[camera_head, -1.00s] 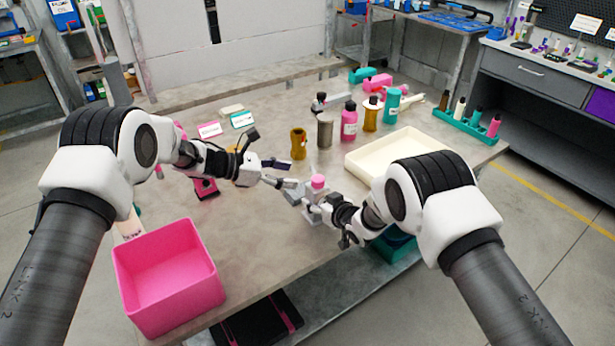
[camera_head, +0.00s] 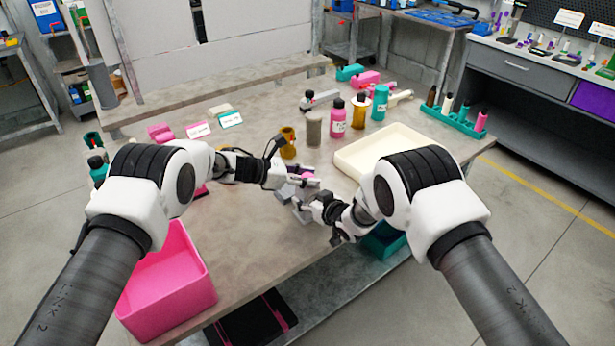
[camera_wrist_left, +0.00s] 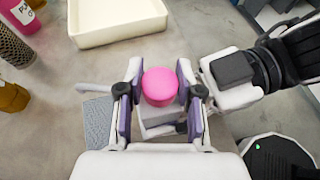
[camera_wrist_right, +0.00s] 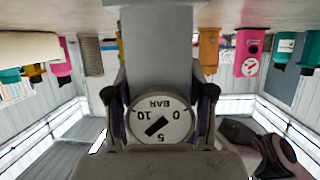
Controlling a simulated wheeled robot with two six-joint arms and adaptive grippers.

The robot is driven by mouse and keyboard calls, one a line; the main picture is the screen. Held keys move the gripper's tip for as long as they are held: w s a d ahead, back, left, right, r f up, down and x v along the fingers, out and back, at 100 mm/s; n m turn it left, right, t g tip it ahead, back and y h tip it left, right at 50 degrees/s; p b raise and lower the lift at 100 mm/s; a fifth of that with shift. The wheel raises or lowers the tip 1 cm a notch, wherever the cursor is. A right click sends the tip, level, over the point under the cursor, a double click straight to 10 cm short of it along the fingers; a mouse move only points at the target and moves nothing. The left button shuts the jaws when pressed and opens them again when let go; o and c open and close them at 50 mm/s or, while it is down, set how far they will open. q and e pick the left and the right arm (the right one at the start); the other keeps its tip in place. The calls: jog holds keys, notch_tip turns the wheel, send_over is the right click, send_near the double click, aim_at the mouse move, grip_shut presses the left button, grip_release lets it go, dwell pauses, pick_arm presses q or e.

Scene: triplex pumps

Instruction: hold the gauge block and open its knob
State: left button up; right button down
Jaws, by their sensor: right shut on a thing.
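The gauge block is grey with a pink knob (camera_wrist_left: 160,86) on top. In the right wrist view its grey body (camera_wrist_right: 157,50) carries a round white dial (camera_wrist_right: 160,120) marked in bar. My right gripper (camera_wrist_right: 160,100) is shut on the block, one finger on each side; it also shows in the head view (camera_head: 304,206). My left gripper (camera_wrist_left: 160,100) is open above the block. Its fingers stand on both sides of the knob, with a small gap visible on each side. In the head view my left gripper (camera_head: 303,182) partly hides the knob and block.
A cream tray (camera_head: 350,160) lies just beyond the block. Behind stand a pink bottle (camera_head: 338,123), a grey cylinder (camera_head: 313,130) and an olive-brown part (camera_head: 288,143). A pink bin (camera_head: 165,300) is at the near left. The front table middle is clear.

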pick_arm(q)
jog(key=shift+d+n+t, duration=0.1)
jog(key=shift+n+t, duration=0.2)
jog(key=n+t+y, duration=0.3)
jog(key=n+t, duration=0.1)
jog(key=shift+d+n+t, duration=0.1)
jog(key=shift+n+t, duration=0.3)
jog(key=shift+n+t+y, duration=1.3)
jog(key=shift+n+y, duration=0.5)
jog(key=shift+y, duration=0.1)
jog(key=o, duration=1.2)
jog(key=shift+a, duration=0.2)
